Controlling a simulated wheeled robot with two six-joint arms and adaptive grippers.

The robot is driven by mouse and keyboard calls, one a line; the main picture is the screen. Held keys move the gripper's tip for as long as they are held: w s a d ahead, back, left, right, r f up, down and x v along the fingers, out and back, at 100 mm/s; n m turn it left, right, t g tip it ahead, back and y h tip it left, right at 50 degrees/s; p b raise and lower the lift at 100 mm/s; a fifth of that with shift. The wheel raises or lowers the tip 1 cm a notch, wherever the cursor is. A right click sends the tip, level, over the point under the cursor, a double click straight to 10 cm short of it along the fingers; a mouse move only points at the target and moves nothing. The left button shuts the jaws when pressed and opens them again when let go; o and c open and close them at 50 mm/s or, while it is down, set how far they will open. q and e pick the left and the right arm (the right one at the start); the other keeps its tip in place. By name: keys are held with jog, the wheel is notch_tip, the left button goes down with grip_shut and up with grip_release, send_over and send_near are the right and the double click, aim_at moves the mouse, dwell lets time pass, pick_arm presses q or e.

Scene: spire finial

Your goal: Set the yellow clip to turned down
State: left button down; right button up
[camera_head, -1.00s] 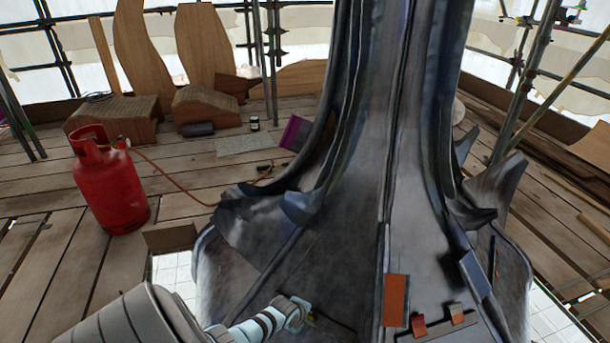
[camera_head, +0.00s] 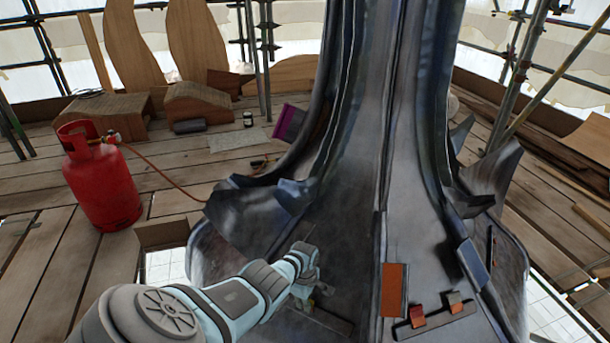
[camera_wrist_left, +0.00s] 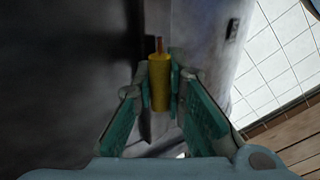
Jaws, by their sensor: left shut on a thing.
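The yellow clip (camera_wrist_left: 160,84) shows in the left wrist view as a short yellow block with a thin orange-brown tip above it. It sits between the fingertips of my left gripper (camera_wrist_left: 162,92), which is shut on it. In the head view my left gripper (camera_head: 304,284) is low on the left face of the dark grey metal spire (camera_head: 345,235). There the clip is mostly hidden by the gripper, and I cannot tell whether it is turned up or down. My right gripper is not in view.
To the right on the spire are an orange plate (camera_head: 394,288), a red clip (camera_head: 417,317) and a brown-orange clip (camera_head: 455,302) on a dark strip. A red gas cylinder (camera_head: 102,188) with a hose stands on the planks at left. Curled metal leaves (camera_head: 298,193) jut above my gripper.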

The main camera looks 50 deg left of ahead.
pick_arm(q)
jog(key=c, duration=1.6)
grip_release()
jog(key=shift+a+r, duration=0.1)
jog(key=shift+r, duration=0.2)
notch_tip(320, 180, up, 11)
jog(key=shift+s+r, duration=0.2)
jog(key=shift+s, duration=0.05)
